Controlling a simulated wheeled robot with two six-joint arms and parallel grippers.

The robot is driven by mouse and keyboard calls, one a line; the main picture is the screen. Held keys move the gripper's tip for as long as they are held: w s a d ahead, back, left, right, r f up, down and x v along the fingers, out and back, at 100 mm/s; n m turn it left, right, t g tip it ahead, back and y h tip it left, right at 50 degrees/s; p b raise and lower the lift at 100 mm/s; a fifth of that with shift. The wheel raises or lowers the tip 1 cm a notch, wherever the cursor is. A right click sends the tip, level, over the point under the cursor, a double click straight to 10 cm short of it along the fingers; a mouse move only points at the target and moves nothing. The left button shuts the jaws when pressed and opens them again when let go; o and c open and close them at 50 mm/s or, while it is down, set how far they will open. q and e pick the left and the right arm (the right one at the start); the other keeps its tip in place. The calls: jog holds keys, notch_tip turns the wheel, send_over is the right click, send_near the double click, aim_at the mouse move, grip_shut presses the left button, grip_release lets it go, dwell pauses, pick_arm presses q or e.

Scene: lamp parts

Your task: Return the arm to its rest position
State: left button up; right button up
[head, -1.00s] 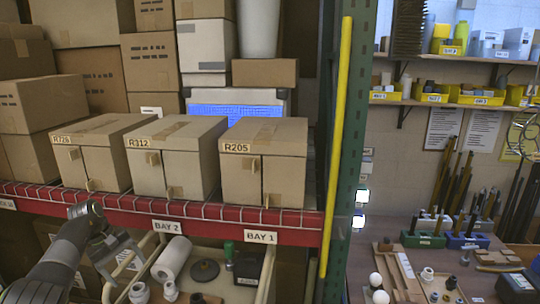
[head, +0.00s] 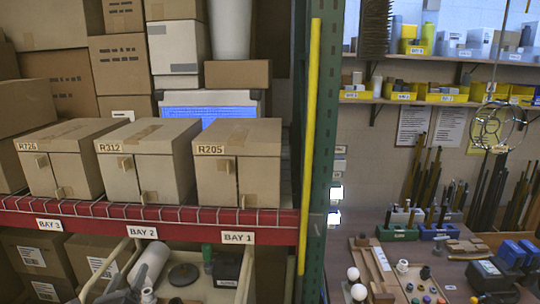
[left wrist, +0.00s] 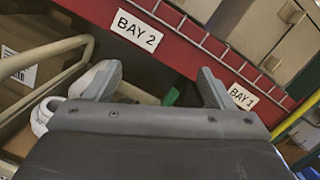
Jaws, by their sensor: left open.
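My left gripper (left wrist: 156,85) is open in the left wrist view, its two grey fingers wide apart with nothing between them. It is in front of the red shelf beam (left wrist: 185,45). In the head view only a small part of the left gripper (head: 118,297) shows at the bottom edge, below the BAY 2 label (head: 142,231). The rest of the left arm is out of that view. My right gripper is not in view.
Cardboard boxes R726 (head: 62,160), R312 (head: 140,165) and R205 (head: 240,165) stand on the shelf. Below is a cart with a cream rail (head: 243,275), a white roll (head: 150,262) and a black box (head: 228,268). A yellow post (head: 310,140) stands right; a bench (head: 350,245) holds lamp parts.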

pick_arm(q)
jog(key=s+a+f+n+g+y, duration=0.2)
jog(key=s+f+n+g+y, duration=0.15)
jog(key=s+n, duration=0.6)
jog(key=s+a+f+n+g+y, duration=0.25)
jog(key=s+f+n+g, duration=0.2)
jog(key=s+n, duration=0.5)
jog(key=s+d+f+n+g+h, duration=0.2)
jog(key=s+d+n+g, duration=0.3)
jog(key=s, duration=0.5)
jog(key=s+d+f+n+g+h, duration=0.3)
jog(key=s+d+n, duration=0.35)
jog(key=s, duration=0.45)
notch_tip(320, 180, down, 31)
jog(key=a+g+b, duration=0.1)
jog(key=a+b, duration=0.2)
jog(key=b, duration=0.4)
jog(key=s+f+b, duration=0.2)
jog(key=s+f, duration=0.3)
jog(key=f, duration=0.3)
jog(key=s+d+f+g+b, duration=0.1)
jog(key=s+f+b, duration=0.2)
jog(key=f, duration=0.5)
jog(key=s+f+b, duration=0.2)
jog(key=s+f, duration=0.4)
jog(key=f, duration=0.2)
jog(key=shift+s+d+n, duration=0.3)
jog(key=shift+d+n, duration=0.05)
